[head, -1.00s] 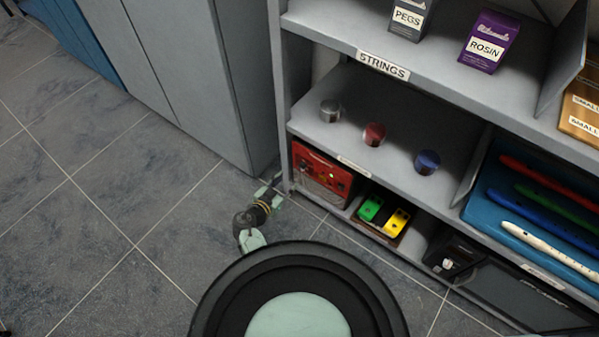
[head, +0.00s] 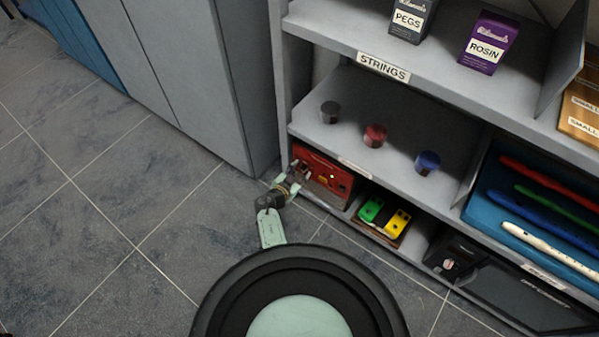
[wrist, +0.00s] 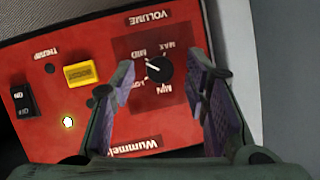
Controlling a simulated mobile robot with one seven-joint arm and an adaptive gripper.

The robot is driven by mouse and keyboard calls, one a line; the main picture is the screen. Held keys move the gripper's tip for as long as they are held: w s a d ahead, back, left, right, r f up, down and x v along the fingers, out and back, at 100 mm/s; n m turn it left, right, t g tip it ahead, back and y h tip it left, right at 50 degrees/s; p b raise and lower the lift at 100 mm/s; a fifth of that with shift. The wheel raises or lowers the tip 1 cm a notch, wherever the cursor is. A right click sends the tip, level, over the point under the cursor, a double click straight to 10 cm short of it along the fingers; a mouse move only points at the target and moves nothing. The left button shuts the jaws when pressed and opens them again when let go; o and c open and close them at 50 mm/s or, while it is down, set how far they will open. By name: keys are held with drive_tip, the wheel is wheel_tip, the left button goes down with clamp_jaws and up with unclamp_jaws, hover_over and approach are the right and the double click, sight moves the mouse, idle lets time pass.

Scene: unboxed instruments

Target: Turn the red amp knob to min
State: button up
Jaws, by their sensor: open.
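The red amp (head: 330,179) stands in the lower left bay of the shelf unit. In the wrist view its red panel (wrist: 60,130) appears upside down. The black volume knob (wrist: 159,70) sits on a dark square, with MIN, LOW, MID and MAX marked around it. Its white pointer line points to the upper left of the picture, near MID. My gripper (wrist: 163,82) is open, its two purple-padded fingers on either side of the knob, with visible gaps. In the head view my gripper (head: 299,173) is at the amp's left front; contact cannot be told.
On the amp panel are a yellow button (wrist: 83,74) and a black switch (wrist: 22,100). A green pedal (head: 371,208) and a yellow pedal (head: 396,221) stand right of the amp. The shelf's left upright (head: 284,110) is close to my gripper. Floor at left is clear.

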drive_tip(key=shift+w, duration=0.1)
drive_tip(key=shift+c, duration=0.2)
clamp_jaws()
idle(0.4)
